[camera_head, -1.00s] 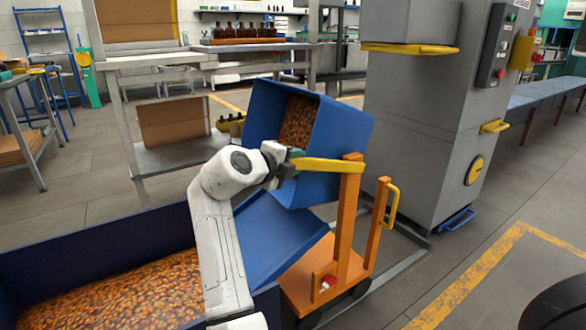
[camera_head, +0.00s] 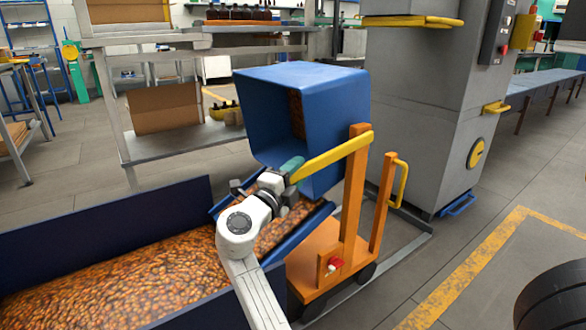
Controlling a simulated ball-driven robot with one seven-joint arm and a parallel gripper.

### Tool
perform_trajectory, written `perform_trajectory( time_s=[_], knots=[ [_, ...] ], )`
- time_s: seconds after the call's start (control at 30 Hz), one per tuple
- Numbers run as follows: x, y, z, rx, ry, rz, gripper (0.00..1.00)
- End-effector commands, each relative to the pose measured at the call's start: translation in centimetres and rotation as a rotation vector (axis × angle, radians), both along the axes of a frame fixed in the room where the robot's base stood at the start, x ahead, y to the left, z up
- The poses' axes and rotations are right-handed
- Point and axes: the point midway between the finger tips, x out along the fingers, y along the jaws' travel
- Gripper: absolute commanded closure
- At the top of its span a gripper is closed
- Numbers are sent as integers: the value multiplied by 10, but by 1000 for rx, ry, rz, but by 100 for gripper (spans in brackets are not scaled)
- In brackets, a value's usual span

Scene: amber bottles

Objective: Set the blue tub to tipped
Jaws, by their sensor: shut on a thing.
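The blue tub (camera_head: 338,105) hangs on the orange tipping stand (camera_head: 357,195), tilted far over with its open mouth facing left and down. Some orange-brown pieces (camera_head: 297,115) show inside its mouth. A yellow lever (camera_head: 333,154) with a teal grip runs from the stand's post down to the left. My gripper (camera_head: 286,178) is shut on the lever's teal grip, in front of the tub's lower edge; its fingers are partly hidden. Below the tub, a blue chute (camera_head: 300,234) carries the same pieces toward the large dark blue bin (camera_head: 100,220).
The bin at lower left holds many pieces. A grey machine (camera_head: 420,110) with yellow handles stands right of the stand. Behind is a metal shelf table (camera_head: 190,145) with a cardboard box and brown bottles.

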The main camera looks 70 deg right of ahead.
Motion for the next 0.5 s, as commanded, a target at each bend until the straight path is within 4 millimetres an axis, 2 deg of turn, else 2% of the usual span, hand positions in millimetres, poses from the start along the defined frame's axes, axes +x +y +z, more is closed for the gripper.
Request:
perform_trajectory(
  time_s=[0.43, 0.47, 0.5],
  knots=[
    [0, 0, -4, -8, 8, 2, 100],
    [0, 0, -4, -8, 8, 2, 60],
    [0, 0, -4, -7, 7, 2, 56]
  ],
)
